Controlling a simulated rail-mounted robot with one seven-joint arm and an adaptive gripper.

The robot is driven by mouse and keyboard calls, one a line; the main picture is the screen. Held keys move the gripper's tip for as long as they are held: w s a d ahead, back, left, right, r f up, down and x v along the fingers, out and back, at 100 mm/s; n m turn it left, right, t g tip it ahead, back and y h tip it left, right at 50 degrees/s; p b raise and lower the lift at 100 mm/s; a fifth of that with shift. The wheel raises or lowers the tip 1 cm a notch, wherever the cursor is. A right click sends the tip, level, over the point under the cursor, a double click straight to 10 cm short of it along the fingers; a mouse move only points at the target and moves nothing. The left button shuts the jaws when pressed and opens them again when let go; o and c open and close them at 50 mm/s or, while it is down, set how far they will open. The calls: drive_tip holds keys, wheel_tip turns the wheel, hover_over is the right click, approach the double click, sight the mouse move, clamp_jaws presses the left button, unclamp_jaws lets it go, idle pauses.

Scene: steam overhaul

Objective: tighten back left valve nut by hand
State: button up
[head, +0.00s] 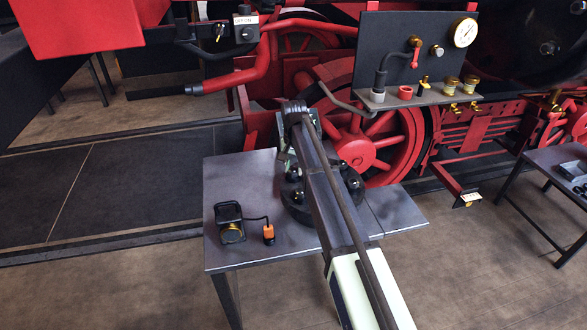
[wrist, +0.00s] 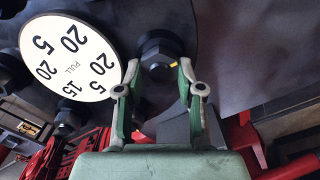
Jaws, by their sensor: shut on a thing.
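In the wrist view, a black hex nut (wrist: 160,48) with a small yellow mark stands between the two green and pale fingertips of my gripper (wrist: 159,72), which is shut on it. In the head view, the round black valve body (head: 297,212) stands on the grey table, with several dark nuts around its top; one front left nut (head: 297,196) shows clearly. My arm reaches over the valve body to its far left side. It hides the gripped nut and most of my gripper there.
A white round dial (wrist: 68,58) marked PULL lies beside the nut in the wrist view. The grey table (head: 290,245) also carries a black device (head: 230,222) and an orange piece (head: 268,234) on a cable. The red locomotive wheel (head: 375,135) stands close behind the table.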

drive_tip(key=m, duration=0.5)
drive_tip(key=shift+d, duration=0.1)
drive_tip(key=shift+m, duration=0.4)
drive_tip(key=o, duration=1.2)
drive_tip(key=shift+c, duration=0.2)
drive_tip(key=shift+r, duration=0.1)
wheel_tip(320, 180, up, 12)
